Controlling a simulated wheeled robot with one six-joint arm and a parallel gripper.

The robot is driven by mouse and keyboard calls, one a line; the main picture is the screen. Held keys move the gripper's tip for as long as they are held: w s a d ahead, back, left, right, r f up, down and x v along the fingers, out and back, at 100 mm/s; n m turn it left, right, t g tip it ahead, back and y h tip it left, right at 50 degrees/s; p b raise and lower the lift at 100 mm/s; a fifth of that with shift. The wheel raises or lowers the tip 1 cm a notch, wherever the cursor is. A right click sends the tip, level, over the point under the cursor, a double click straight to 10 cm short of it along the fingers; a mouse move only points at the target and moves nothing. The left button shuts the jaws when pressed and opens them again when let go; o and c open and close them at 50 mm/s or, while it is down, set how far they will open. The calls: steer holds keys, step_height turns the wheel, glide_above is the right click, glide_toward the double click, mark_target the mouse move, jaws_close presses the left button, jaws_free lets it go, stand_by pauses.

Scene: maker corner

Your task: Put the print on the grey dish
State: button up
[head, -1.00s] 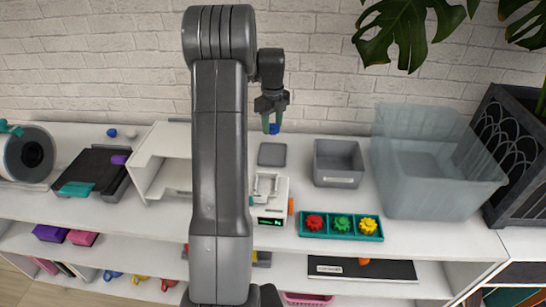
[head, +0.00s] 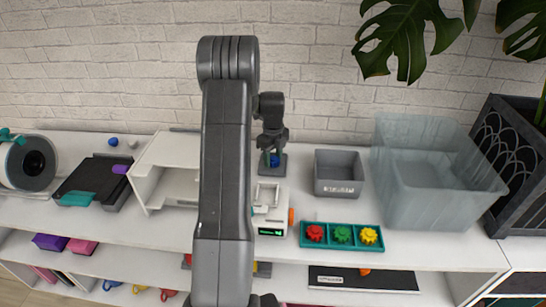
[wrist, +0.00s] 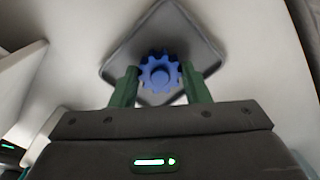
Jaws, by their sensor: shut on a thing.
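The print is a blue gear (wrist: 160,73), held between the two green fingers of my gripper (wrist: 160,88) in the wrist view. The grey dish (wrist: 204,46) is a flat square tray with a low rim, and it shows behind the gear. In the head view my gripper (head: 271,158) is over the dish (head: 281,170), with the blue gear (head: 274,161) low between its fingers. My gripper is shut on the gear. The fingers hide part of the dish, and I cannot tell whether the gear touches it.
A grey bin (head: 338,188) stands right of the dish, and a large translucent tub (head: 440,205) beyond it. A white scale (head: 268,222) is in front. A teal tray (head: 341,247) holds red, green and yellow gears. A white open box (head: 150,190) stands to the left.

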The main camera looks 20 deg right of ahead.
mark_target(273, 158)
steer(key=shift+f, duration=0.15)
steer(key=o, duration=0.9)
steer(key=shift+o, duration=0.2)
step_height(273, 158, up, 12)
steer(key=shift+r+b, duration=0.2)
steer(key=shift+b, duration=0.15)
